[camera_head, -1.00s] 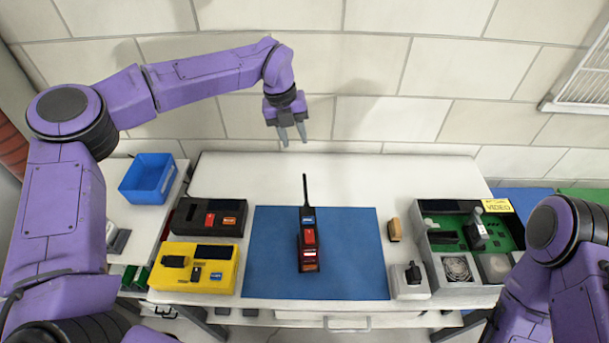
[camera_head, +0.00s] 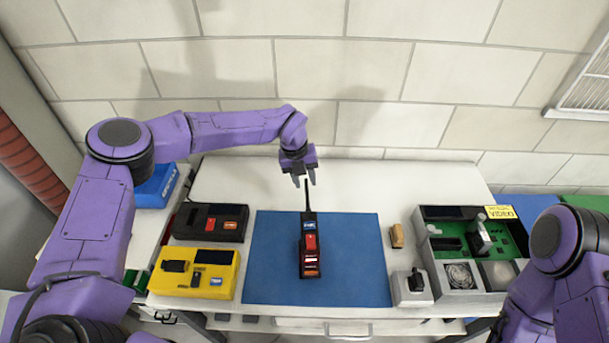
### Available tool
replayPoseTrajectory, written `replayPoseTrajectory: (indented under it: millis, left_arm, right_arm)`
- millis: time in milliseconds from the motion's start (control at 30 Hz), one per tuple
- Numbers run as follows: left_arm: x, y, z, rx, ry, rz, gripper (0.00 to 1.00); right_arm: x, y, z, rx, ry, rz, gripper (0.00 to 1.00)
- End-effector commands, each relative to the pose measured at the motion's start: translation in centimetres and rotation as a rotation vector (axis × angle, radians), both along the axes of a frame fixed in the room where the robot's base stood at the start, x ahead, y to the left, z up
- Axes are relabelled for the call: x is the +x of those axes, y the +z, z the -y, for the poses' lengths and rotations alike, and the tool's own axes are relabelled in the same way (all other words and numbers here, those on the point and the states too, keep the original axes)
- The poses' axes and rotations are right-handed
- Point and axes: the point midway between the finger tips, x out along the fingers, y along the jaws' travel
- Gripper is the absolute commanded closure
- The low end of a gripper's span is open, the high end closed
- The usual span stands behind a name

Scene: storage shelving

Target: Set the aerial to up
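A black radio with red and orange labels (camera_head: 309,241) lies on the blue mat (camera_head: 353,262) in the middle of the table. Its thin black aerial (camera_head: 306,197) points away from me, toward the wall. My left gripper (camera_head: 304,181) is above the aerial's far end, with its two fingers apart and one on either side of the tip in the picture. I cannot tell whether they touch it. My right arm shows at the lower right, but its gripper is out of view.
A black case (camera_head: 211,221) and a yellow case (camera_head: 195,272) are left of the mat. A brown block (camera_head: 397,236), a grey switch box (camera_head: 411,287) and a grey tray with green boards (camera_head: 458,252) are on the right. A blue bin (camera_head: 157,187) is at the left. The white table's back is clear.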

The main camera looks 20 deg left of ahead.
Motion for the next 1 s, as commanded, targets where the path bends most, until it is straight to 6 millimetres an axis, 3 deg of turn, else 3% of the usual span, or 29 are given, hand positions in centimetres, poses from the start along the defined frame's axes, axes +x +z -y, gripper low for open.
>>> replayPoseTrajectory:
  millis: [167, 300, 1000]
  left_arm:
    - [0.02, -0.05, -0.01, 0.000, 0.000, 0.001, 0.63]
    - [0.02, -0.03, -0.01, 0.000, 0.000, 0.000, 1.00]
    - [0.04, 0.03, -0.02, 0.000, 0.000, 0.001, 1.00]
  right_arm:
    - [0.00, -0.04, 0.00, 0.000, 0.000, 0.000, 0.57]
    - [0.00, -0.04, 0.00, 0.000, 0.000, 0.000, 0.57]
    - [-0.01, -0.04, 0.00, 0.000, 0.000, 0.000, 0.57]
